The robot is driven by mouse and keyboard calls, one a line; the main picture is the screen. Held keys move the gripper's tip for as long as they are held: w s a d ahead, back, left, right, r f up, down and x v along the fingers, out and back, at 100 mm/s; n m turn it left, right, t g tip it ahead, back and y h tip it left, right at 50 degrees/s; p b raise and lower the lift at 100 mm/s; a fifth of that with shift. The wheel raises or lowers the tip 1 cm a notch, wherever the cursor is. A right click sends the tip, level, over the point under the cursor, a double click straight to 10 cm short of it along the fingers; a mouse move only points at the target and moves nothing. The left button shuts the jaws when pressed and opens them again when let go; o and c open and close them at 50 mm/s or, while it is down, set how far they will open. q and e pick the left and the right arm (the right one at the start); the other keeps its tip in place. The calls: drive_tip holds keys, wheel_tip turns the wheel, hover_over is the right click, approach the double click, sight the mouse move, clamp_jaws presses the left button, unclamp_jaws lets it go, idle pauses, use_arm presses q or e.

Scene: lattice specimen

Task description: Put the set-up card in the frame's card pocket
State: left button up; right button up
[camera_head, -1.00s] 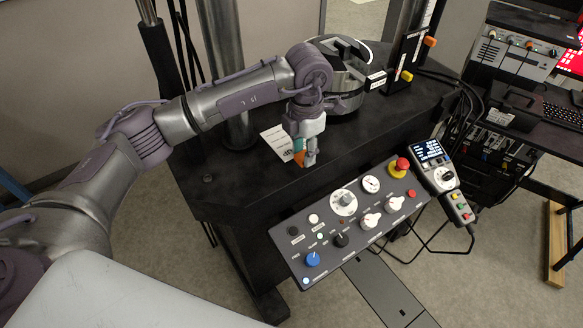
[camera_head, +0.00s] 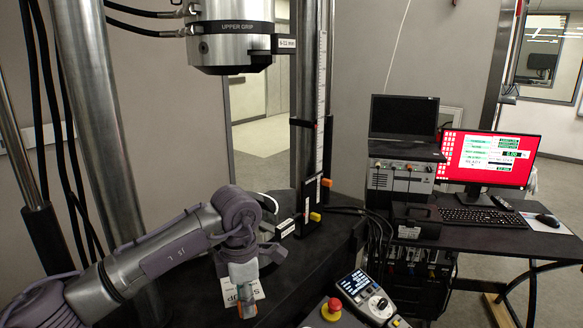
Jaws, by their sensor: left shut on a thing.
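The set-up card (camera_head: 258,288) is a white card with dark lettering, partly hidden behind my left gripper (camera_head: 246,308). The gripper points down at the lower middle of the head view and is shut on the card. The card hangs tilted at the fingers, over or near the dark machine table (camera_head: 290,285). The machine's frame has a dark upright column (camera_head: 308,100) with a pale scale. I cannot make out for certain which part is the card pocket. My right gripper is not in view.
The upper grip (camera_head: 232,40) hangs above left. A control box with a red emergency button (camera_head: 332,306) and a handset (camera_head: 366,294) are at the lower right. A desk with a red-screened monitor (camera_head: 488,158) and keyboard (camera_head: 483,217) stands at the right.

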use_arm(q)
drive_tip(key=s+a+f+m, duration=0.2)
drive_tip(key=s+a+m, duration=0.2)
drive_tip(key=s+m, duration=0.5)
drive_tip(key=s+a+f+m, duration=0.2)
drive_tip(key=s+a+m, duration=0.3)
drive_tip(key=s+m, duration=0.4)
drive_tip(key=m, duration=0.4)
drive_tip(key=shift+s+a+f, duration=0.2)
drive_tip(key=shift+s+f, duration=0.05)
drive_tip(key=shift+f, duration=0.15)
